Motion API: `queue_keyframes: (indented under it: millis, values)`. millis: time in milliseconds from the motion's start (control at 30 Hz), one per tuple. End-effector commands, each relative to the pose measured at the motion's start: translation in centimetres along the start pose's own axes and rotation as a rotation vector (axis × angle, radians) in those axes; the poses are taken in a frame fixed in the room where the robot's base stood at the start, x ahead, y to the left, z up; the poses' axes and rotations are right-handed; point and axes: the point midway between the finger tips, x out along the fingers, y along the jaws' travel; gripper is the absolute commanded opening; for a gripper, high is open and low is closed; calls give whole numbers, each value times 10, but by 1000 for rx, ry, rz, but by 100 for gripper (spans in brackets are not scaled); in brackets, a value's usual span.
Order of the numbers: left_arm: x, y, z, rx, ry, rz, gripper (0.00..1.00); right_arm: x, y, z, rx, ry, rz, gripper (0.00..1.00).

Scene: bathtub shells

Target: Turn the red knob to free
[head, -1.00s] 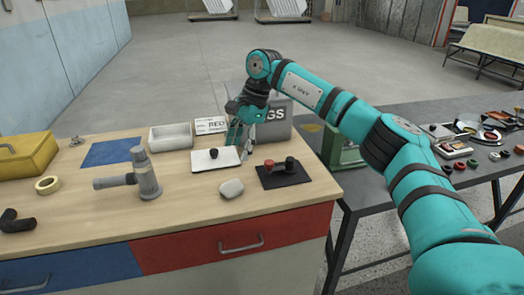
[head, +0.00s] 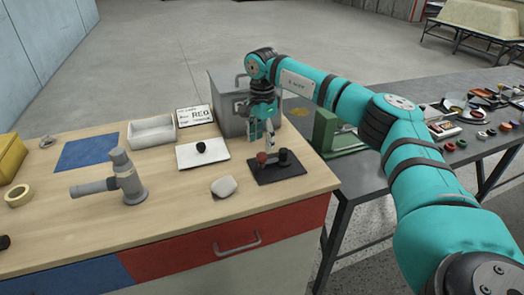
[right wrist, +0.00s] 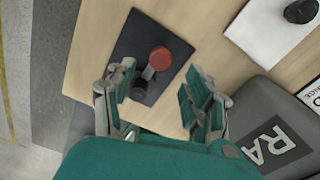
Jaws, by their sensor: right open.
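The red knob (head: 262,157) stands on a black plate (head: 290,173) near the right front corner of the wooden worktop, beside a black knob (head: 284,156). My right gripper (head: 266,138) points down just above the red knob, open and empty. In the right wrist view the red knob (right wrist: 160,58) shows between and a little beyond the open fingers (right wrist: 160,82), with the black plate (right wrist: 138,38) below. I cannot tell whether a finger touches the knob. My left gripper is not in view.
A grey box (head: 228,105) stands close behind my right gripper. A white plate with a dark knob (head: 202,147), a pale stone-like lump (head: 223,187) and a grey tap-like fitting (head: 125,180) lie to the left. A cluttered grey table (head: 370,175) is at the right.

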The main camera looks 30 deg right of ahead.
Motion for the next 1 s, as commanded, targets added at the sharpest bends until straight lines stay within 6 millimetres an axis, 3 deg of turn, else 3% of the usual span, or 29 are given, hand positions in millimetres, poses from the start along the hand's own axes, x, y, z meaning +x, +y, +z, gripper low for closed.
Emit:
queue_keyframes:
  millis: [100,300,667,1000]
  values:
    - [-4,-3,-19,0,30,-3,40,22,1,0,0,0,3,53]
    - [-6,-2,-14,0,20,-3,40,45,0,0,1,0,1,53]
    - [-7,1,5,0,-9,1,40,51,0,0,0,0,-1,53]
    - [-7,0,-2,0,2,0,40,51,0,0,0,0,-1,11]
